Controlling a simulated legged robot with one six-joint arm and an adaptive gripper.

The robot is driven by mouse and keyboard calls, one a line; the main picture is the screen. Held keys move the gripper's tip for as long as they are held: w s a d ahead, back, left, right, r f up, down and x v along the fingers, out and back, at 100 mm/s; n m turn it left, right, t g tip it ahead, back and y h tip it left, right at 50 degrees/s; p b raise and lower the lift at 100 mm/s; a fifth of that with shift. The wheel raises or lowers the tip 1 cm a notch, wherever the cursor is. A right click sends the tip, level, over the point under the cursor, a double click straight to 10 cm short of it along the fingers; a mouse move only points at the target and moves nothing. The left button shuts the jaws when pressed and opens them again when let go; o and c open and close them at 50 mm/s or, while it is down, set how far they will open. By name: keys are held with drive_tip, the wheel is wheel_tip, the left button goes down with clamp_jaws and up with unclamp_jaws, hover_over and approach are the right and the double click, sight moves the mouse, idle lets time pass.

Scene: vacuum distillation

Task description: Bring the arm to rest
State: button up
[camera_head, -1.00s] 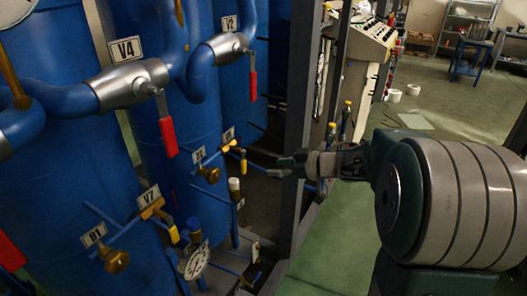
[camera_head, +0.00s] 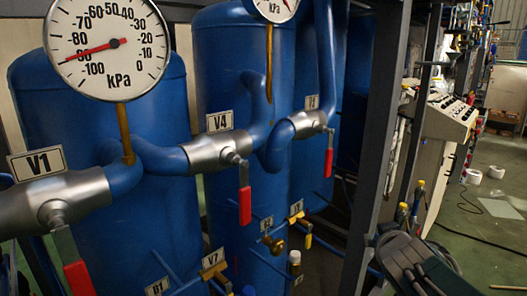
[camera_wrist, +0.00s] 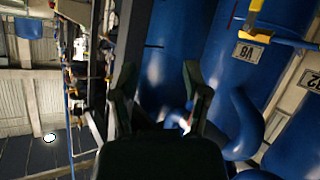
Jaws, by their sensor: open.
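My gripper (camera_wrist: 157,92) shows in the wrist view. Its two dark fingers stand apart with nothing between them, and blue tanks and pipe lie beyond. In the head view only a dark ridged part of my own arm (camera_head: 412,268) shows at the lower right edge. I cannot make out the fingertips there. The gripper appears clear of the valves.
Blue tanks (camera_head: 228,80) fill the left and middle. Red-handled valves V1 (camera_head: 70,262) and V4 (camera_head: 245,205) and a round gauge (camera_head: 105,45) stand in front. A grey frame post (camera_head: 380,130) and control console (camera_head: 450,115) are right.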

drive_tip(key=s+a+f+g+y, duration=0.1)
drive_tip(key=s+a+f+g, duration=0.1)
drive_tip(key=s, duration=0.4)
drive_tip(key=s+a+f+g+y, duration=0.1)
drive_tip(key=s+a+f+g, duration=0.1)
drive_tip(key=s, duration=0.5)
drive_tip(key=s+a+f+m+g+y, duration=0.1)
drive_tip(key=s+a+f+g, duration=0.2)
drive_tip(key=s, duration=0.3)
drive_tip(key=shift+s+a+f, duration=0.35)
drive_tip(key=shift+a, duration=0.45)
